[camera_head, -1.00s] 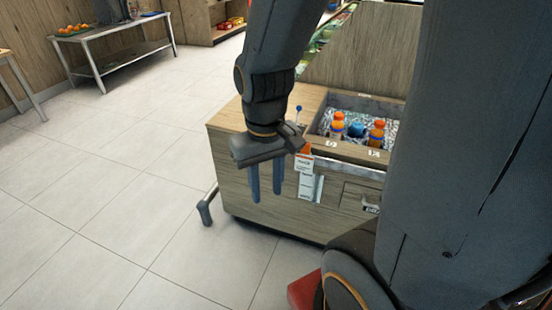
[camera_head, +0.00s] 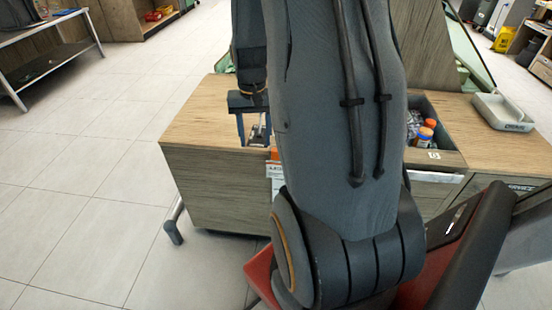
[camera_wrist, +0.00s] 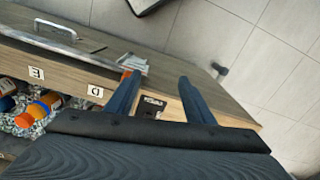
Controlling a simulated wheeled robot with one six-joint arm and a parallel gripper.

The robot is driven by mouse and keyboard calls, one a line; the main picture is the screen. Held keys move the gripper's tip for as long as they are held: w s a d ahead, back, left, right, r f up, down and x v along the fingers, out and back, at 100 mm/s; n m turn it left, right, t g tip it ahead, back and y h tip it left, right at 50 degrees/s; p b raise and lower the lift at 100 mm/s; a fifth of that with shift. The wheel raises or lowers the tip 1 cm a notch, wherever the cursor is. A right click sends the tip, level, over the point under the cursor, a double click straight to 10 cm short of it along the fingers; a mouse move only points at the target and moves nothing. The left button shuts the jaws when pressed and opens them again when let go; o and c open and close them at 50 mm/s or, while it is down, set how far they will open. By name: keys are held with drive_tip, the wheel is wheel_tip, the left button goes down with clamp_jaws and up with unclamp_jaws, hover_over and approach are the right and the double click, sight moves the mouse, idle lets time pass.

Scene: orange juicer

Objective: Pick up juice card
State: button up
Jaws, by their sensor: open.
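A white card with an orange top (camera_head: 274,170), which looks like the juice card, is at the front face of the wooden counter (camera_head: 205,118). My arm hides part of it in the head view. In the wrist view the white card (camera_wrist: 133,62) shows at the counter's front edge, beside the left fingertip. My gripper (camera_head: 254,140) is open and points down above the counter top near that edge. In the wrist view my gripper (camera_wrist: 158,78) has a small black-and-white item (camera_wrist: 152,104) between its fingers in the picture; I cannot tell what it is.
A recessed bin holds orange-capped bottles (camera_head: 425,134) at the right. A grey tray (camera_head: 502,112) lies farther right on the counter. A metal handle (camera_wrist: 55,30) is on the counter's front. The counter's left part is clear, with open floor beyond it.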

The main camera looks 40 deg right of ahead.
drive_tip(key=m, duration=0.2)
hover_over(276, 164)
drive_tip(key=w, duration=0.1)
drive_tip(key=f, duration=0.2)
drive_tip(key=shift+d+f, duration=0.25)
drive_tip(key=shift+f, duration=0.1)
drive_tip(key=shift+d+f+p, duration=0.2)
drive_tip(key=shift+f+p, duration=0.1)
drive_tip(key=shift+s+f+p, duration=0.1)
drive_tip(key=shift+f+p, duration=0.7)
drive_tip(key=shift+f, duration=2.85)
drive_tip(key=c, duration=1.1)
